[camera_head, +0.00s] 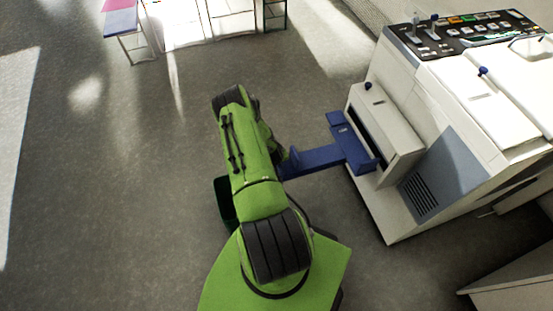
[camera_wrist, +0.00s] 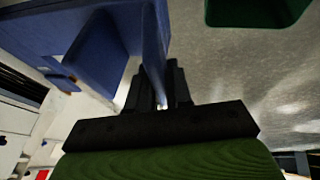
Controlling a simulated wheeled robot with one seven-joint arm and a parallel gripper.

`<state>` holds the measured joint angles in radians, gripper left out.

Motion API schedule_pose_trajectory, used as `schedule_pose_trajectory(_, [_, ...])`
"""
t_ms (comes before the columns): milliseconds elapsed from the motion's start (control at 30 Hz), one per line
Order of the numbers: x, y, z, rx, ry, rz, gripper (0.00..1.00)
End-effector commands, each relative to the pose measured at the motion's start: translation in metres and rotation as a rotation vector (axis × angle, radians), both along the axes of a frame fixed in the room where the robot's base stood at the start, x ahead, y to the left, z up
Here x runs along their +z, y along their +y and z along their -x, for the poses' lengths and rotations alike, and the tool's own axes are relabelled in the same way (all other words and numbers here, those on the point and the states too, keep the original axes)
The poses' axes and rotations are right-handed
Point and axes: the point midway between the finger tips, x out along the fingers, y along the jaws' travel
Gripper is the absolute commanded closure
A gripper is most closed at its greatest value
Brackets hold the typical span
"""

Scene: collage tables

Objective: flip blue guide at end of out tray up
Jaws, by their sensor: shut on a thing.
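The blue out tray (camera_head: 315,159) sticks out leftward from the white machine, with a wider blue part against the machine's side. The blue guide (camera_head: 293,154) is at its far left end, partly hidden by my green arm. In the wrist view the guide (camera_wrist: 153,40) is a thin blue plate seen nearly edge-on, running down between my fingers. My gripper (camera_wrist: 158,82) is shut on it. In the head view my arm hides the fingers, and the guide's exact tilt is hard to tell.
The white machine (camera_head: 460,100) with a control panel (camera_head: 470,30) stands at the right. A dark green bin (camera_head: 224,200) is on the floor behind my arm, and it also shows in the wrist view (camera_wrist: 255,10). A table stands at the top. The floor at left is clear.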

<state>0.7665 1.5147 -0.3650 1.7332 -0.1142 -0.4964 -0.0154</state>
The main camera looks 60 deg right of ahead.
Motion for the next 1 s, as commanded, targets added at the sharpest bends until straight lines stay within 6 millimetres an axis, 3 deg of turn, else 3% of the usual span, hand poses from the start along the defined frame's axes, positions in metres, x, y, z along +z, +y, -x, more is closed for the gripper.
schedule_pose_trajectory(133, [-0.001, 0.0, 0.0, 0.0, 0.001, -0.001, 1.0])
schedule_pose_trajectory(167, [-0.001, 0.0, 0.0, -0.001, 0.001, -0.001, 0.78])
schedule_pose_trajectory(300, [-0.001, 0.001, 0.0, -0.001, 0.001, -0.001, 0.6])
schedule_pose_trajectory(633, [0.008, 0.004, 0.001, -0.001, 0.002, -0.001, 0.6])
schedule_pose_trajectory(1000, [0.097, 0.047, 0.01, -0.001, 0.0, 0.0, 0.6])
